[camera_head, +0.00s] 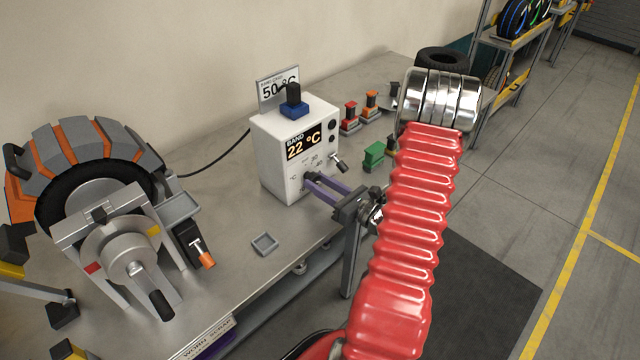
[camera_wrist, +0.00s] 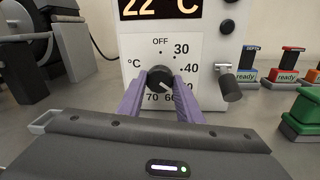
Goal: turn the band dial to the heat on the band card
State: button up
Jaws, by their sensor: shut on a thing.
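The band dial (camera_wrist: 160,80) is a dark round knob on the white control box (camera_head: 268,155). Its scale runs from OFF through 30 and 40 to 60 and 70; the label after 40 is partly hidden. A pale mark on the dial points to the lower right, near the partly hidden label. The purple fingers of my gripper (camera_wrist: 161,86) are shut on the dial, one on each side. They also reach the box front in the head view (camera_head: 310,181). The band display (camera_head: 304,146) reads 22 °C. The band card (camera_head: 270,93) behind the box reads 50 °C, partly covered.
A black-handled blue block (camera_head: 294,107) sits on the box. A small lever (camera_wrist: 230,87) sticks out right of the dial. Red, orange and green stamps (camera_head: 374,157) stand to the right. A clamped tyre (camera_head: 88,160) is at left. A small grey tray (camera_head: 264,244) lies on the bench.

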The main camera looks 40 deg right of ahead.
jog(key=c, duration=0.4)
jog(key=shift+n, duration=0.6)
jog(key=shift+c, duration=0.2)
jog(key=o, duration=1)
jog(key=shift+o, duration=0.2)
jog(key=s+d, duration=0.1)
jog(key=s, duration=1.2)
jog(key=shift+s+d, duration=0.25)
jog(key=shift+s, duration=0.1)
